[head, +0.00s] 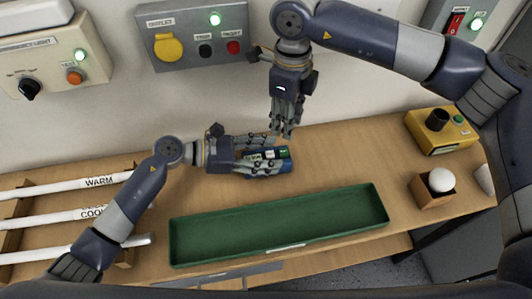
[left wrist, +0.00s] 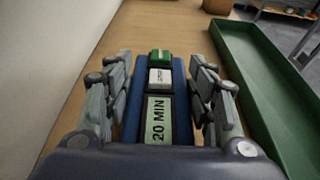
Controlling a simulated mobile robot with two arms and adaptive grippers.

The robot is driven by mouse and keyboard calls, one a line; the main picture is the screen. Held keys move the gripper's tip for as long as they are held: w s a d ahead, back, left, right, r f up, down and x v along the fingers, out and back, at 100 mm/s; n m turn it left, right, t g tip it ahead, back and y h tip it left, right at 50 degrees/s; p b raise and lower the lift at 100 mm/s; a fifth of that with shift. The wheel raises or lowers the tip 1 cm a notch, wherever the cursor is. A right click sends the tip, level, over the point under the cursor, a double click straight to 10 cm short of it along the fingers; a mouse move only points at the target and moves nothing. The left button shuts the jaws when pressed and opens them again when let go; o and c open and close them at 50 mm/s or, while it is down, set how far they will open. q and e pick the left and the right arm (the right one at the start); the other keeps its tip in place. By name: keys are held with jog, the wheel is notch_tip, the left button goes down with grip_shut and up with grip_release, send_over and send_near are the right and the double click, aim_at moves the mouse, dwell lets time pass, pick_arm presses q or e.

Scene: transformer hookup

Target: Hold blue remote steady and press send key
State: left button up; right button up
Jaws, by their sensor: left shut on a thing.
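The blue remote (head: 285,166) is held between the fingers of my left gripper (head: 262,162), above or on the wooden bench; I cannot tell which. In the left wrist view the remote (left wrist: 179,90) lies lengthwise between both sets of fingers of the left gripper (left wrist: 162,95). Its face shows a "20 MIN" label (left wrist: 158,122), a white labelled key (left wrist: 160,77) and a green key (left wrist: 160,56) at the far end. My right gripper (head: 283,134) points down just above and behind the remote, apart from it, with its fingers close together and nothing in them.
A long green tray (head: 280,247) lies in front of the remote. White tubes labelled "WARM" (head: 70,185) and "COOL" lie in a rack at left. A yellow box (head: 440,132) and a wooden block with a white ball (head: 441,180) stand at right. Control panels (head: 195,35) hang on the wall.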

grip_shut()
dwell(1.1)
